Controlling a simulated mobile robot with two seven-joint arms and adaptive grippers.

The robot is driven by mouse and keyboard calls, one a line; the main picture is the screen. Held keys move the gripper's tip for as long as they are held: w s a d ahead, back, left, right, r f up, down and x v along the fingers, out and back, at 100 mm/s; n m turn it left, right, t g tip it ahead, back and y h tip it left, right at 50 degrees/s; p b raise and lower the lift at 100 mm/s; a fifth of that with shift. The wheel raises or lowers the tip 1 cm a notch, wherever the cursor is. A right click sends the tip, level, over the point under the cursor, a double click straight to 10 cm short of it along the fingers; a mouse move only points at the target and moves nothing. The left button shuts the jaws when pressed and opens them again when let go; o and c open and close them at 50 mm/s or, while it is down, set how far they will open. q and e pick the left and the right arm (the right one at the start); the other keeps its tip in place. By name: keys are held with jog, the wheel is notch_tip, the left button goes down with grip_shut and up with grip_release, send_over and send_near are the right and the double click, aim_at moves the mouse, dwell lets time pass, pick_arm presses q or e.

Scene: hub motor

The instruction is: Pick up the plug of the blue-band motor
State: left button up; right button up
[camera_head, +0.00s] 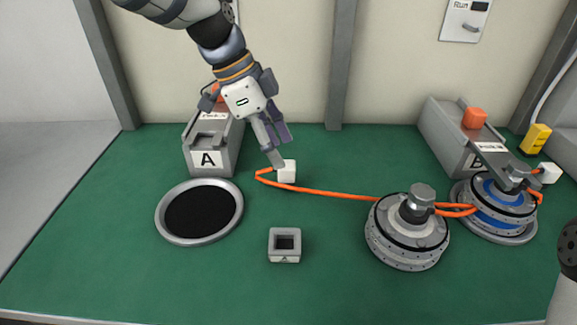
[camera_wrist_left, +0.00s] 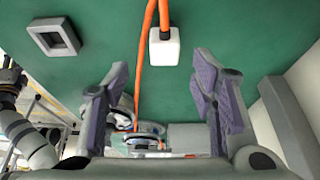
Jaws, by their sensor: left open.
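The blue-band motor (camera_head: 493,214) sits on a round grey base at the right, beside the plain grey motor (camera_head: 407,240). A white plug (camera_head: 286,172) on an orange cable (camera_head: 330,194) stands on the green mat left of centre. The cable runs right to the motors; which one it joins is unclear. A second white plug (camera_head: 549,173) is at the far right by the blue-band motor. My left gripper (camera_head: 276,146) is open and empty, its fingers just above the left plug. The wrist view shows that plug (camera_wrist_left: 164,47) ahead of the gripper (camera_wrist_left: 160,80), apart from both fingers.
Block A (camera_head: 222,160) stands behind a black-centred round base (camera_head: 236,222) at left. A small square socket (camera_head: 285,257) lies at front centre. Block B (camera_head: 447,140) and a yellow piece (camera_head: 536,138) are back right. The green mat (camera_head: 330,230) is free between socket and motors.

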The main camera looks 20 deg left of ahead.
aim_at(287, 170)
pick_arm(q)
jog(key=x, duration=0.4)
jog(key=a+x, duration=0.1)
jog(key=x, duration=0.2)
jog(key=shift+w+d+f, duration=0.1)
jog(key=shift+w+f, duration=0.1)
grip_shut()
